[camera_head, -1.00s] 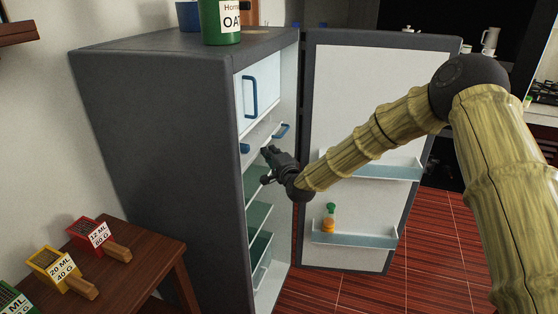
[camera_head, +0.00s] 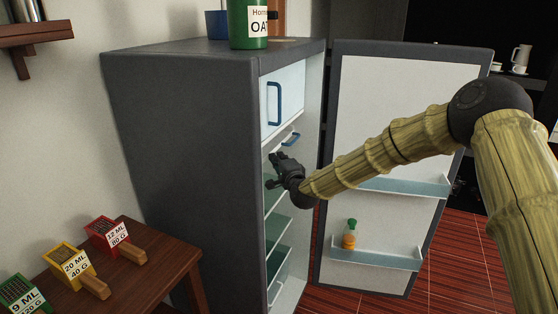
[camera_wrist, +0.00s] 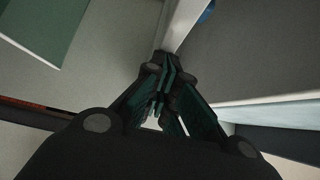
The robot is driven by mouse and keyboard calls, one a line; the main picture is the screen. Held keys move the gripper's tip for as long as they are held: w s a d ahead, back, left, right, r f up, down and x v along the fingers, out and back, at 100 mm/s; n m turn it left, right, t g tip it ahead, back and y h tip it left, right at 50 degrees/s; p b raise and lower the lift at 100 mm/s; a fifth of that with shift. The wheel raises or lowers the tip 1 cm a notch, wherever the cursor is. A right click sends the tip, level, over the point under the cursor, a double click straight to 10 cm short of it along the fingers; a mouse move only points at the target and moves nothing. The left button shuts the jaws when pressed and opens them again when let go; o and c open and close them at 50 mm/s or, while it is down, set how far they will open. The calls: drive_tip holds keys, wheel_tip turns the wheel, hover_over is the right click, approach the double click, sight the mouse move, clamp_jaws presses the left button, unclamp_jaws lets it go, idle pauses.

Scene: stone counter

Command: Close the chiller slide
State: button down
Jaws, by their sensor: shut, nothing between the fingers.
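The fridge (camera_head: 180,130) stands with its door (camera_head: 410,120) swung open to the right. Below its white freezer compartment with a blue handle (camera_head: 274,103) is a pale slide (camera_head: 280,143), with a small blue handle (camera_head: 291,139) showing at its right end. My gripper (camera_head: 274,168) is at the fridge opening, just below and in front of the slide. Its fingers are shut and empty. In the wrist view the shut fingers (camera_wrist: 163,95) point at a pale edge; I cannot tell whether they touch it. My gripper partly hides the slide's left part.
Glass shelves (camera_head: 276,232) lie below my gripper. The door has bins, the lower one (camera_head: 380,256) holding an orange bottle (camera_head: 349,233). A green tin (camera_head: 248,25) stands on top of the fridge. A wooden table (camera_head: 130,280) with coloured scoops is at the lower left.

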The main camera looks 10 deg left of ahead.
drive_tip(key=w+d+b+v, duration=0.1)
drive_tip(key=d+b+v, duration=0.25)
drive_tip(key=v, duration=0.95)
drive_tip(key=s+d+f+n+g+h, duration=0.1)
drive_tip(key=s+d+f+n+g, duration=0.15)
drive_tip(key=s+f, duration=0.75)
drive_tip(key=s+d+f+n+g+h, duration=0.1)
drive_tip(key=s+d+f+n+g, duration=0.3)
drive_tip(key=f, duration=1)
drive_tip(key=s+d+f+m+g+h, duration=0.1)
drive_tip(key=s+f+g, duration=0.1)
drive_tip(key=s+f, duration=0.8)
drive_tip(key=s+d+f+n+g+h, duration=0.1)
drive_tip(key=s+d+f, duration=0.3)
drive_tip(key=s, duration=0.6)
drive_tip(key=s+d+f+n+g+h, duration=0.2)
drive_tip(key=s+d, duration=0.5)
drive_tip(key=s, duration=0.4)
drive_tip(key=s+d+f+n+g+h, duration=0.2)
drive_tip(key=s+d+f, duration=0.4)
drive_tip(key=s, duration=0.5)
drive_tip(key=shift+s+f+n+g, duration=0.25)
drive_tip(key=shift+f+n+g, duration=0.4)
drive_tip(key=shift+g, duration=0.6)
